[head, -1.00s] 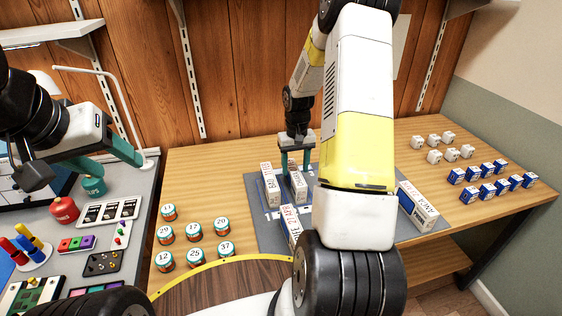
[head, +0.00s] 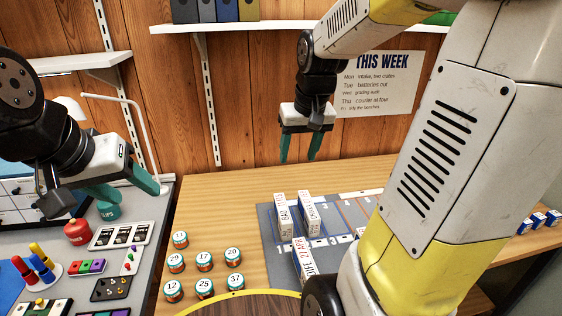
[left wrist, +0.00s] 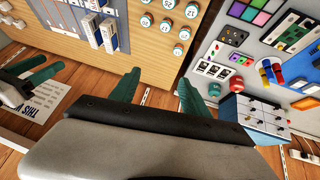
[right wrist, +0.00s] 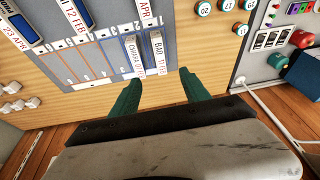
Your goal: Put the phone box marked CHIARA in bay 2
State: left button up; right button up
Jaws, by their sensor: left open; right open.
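The white phone box marked CHIARA (right wrist: 134,56) stands on the grey bay mat (right wrist: 88,86). It also shows in the head view (head: 310,214). It stands in what looks like the second bay from the left in the head view, beside the BAO box (right wrist: 158,54), with a narrow gap between them. My right gripper (head: 299,154) is open and empty, raised above and behind the boxes. Its fingers show in the right wrist view (right wrist: 158,92). My left gripper (head: 128,190) is open and empty over the grey bench at left.
Another white box (head: 303,262), dated 21 APR, lies at the mat's front. Numbered round tins (head: 204,261) stand left of the mat. The bays right of CHIARA look empty. A red pot (head: 77,231) and trays fill the left bench. My right arm hides the right side.

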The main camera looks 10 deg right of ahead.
jog(key=s+a+r+t, duration=0.1)
jog(key=s+a+r, duration=0.1)
jog(key=s, duration=0.4)
jog(key=s+a+r+t+y, duration=0.1)
jog(key=s+a+r, duration=0.1)
jog(key=s, duration=0.4)
jog(key=shift+s+a+n+t+y, duration=0.3)
jog(key=shift+s+a+t, duration=0.1)
jog(key=shift+a, duration=0.2)
jog(key=shift+r, duration=0.1)
